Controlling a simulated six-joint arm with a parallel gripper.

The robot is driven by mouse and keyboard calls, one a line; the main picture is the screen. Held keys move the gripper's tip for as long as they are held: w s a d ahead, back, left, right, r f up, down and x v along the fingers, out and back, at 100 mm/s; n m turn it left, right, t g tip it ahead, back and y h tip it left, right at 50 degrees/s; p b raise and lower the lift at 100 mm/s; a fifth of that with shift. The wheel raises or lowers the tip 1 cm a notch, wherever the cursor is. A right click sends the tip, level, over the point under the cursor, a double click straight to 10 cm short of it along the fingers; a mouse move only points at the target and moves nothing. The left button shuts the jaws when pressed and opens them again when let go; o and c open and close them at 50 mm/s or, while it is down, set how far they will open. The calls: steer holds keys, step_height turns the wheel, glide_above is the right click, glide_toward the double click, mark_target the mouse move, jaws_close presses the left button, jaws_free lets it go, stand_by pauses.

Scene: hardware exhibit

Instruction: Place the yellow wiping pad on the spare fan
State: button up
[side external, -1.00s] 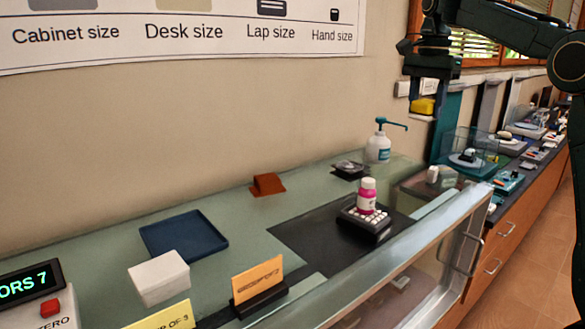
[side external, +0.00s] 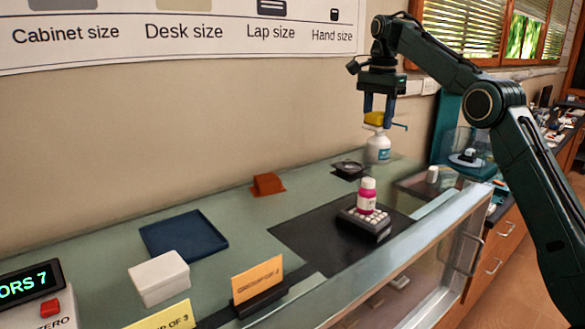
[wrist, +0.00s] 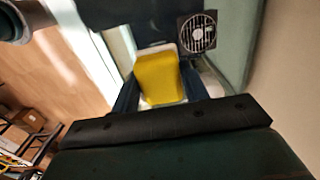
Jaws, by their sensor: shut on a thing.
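The yellow wiping pad (side external: 375,119) is held between the two fingers of my gripper (side external: 378,112), up in the air above the counter. In the wrist view the pad (wrist: 160,78) sits between the fingertips. The spare fan (side external: 349,168), a small dark square unit, lies flat on the counter below and to the left of my gripper in the side view. In the wrist view the fan (wrist: 198,33) shows its round pale grille, up and right of the pad and apart from it. Nothing is seen lying on the fan.
A white pump bottle (side external: 379,150) stands beside the fan, its top partly hidden by the pad. A pink bottle (side external: 367,196) stands on a keypad device (side external: 365,222) on the dark mat. A brown wedge (side external: 268,184) and blue tray (side external: 184,235) lie to the left.

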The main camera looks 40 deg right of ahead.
glide_above(351, 172)
step_height(351, 172, down, 5)
steer(key=shift+a+r, duration=0.1)
steer(key=shift+r, duration=0.1)
steer(key=shift+f, duration=0.1)
steer(key=shift+f, duration=1.9)
steer(key=shift+f, duration=0.15)
steer(key=shift+f, duration=1.85)
steer(key=shift+f, duration=0.2)
steer(key=o, duration=1)
steer(key=shift+c, duration=0.2)
steer(key=shift+r, duration=0.2)
